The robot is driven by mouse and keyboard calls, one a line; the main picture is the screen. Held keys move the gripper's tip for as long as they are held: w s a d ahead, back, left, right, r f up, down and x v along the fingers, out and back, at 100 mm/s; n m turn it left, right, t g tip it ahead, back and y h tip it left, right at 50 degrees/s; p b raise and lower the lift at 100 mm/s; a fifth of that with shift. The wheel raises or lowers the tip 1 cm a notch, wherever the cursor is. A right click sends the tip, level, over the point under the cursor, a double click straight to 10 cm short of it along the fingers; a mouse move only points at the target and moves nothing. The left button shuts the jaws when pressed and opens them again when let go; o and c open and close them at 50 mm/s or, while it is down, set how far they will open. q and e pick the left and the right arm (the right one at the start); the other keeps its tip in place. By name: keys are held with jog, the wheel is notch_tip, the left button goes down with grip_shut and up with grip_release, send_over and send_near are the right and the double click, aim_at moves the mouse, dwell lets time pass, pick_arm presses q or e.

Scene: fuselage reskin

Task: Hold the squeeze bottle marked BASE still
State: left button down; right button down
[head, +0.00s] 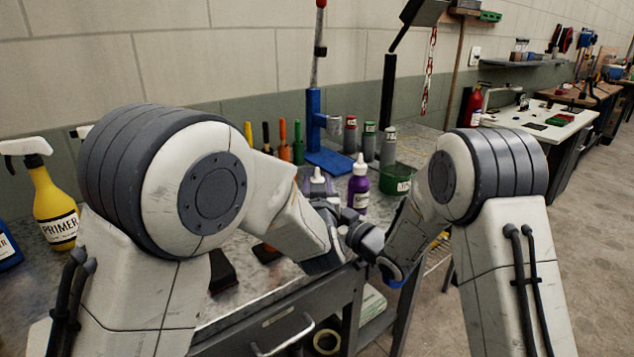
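A purple squeeze bottle (358,187) with a white nozzle stands upright on the bench, just behind my grippers. Its label is too small to read, so I cannot tell whether it is marked BASE. A second white nozzle (318,176) shows to its left, its lower part hidden behind my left arm. My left gripper (345,222) is in front of the purple bottle near the bench's front edge; its fingers are dark and partly hidden. My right arm reaches in from the right and ends beside it; the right gripper's fingers cannot be made out clearly.
A yellow PRIMER spray bottle (53,205) stands at the left. A blue stand (314,130), small bottles and a green tin (397,179) are behind. A drawer (285,325) is below the bench edge. Open floor (590,240) lies at the right.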

pick_arm(q)
jog(key=shift+a+m+h, duration=0.1)
jog(key=shift+m+h, duration=0.2)
jog(key=shift+h, duration=0.2)
jog(key=shift+m+h, duration=0.5)
jog(key=shift+h, duration=0.3)
jog(key=shift+c, duration=2.2)
grip_release()
jog(key=s+a, duration=0.1)
jog(key=s, duration=1.1)
jog(key=shift+a, duration=0.15)
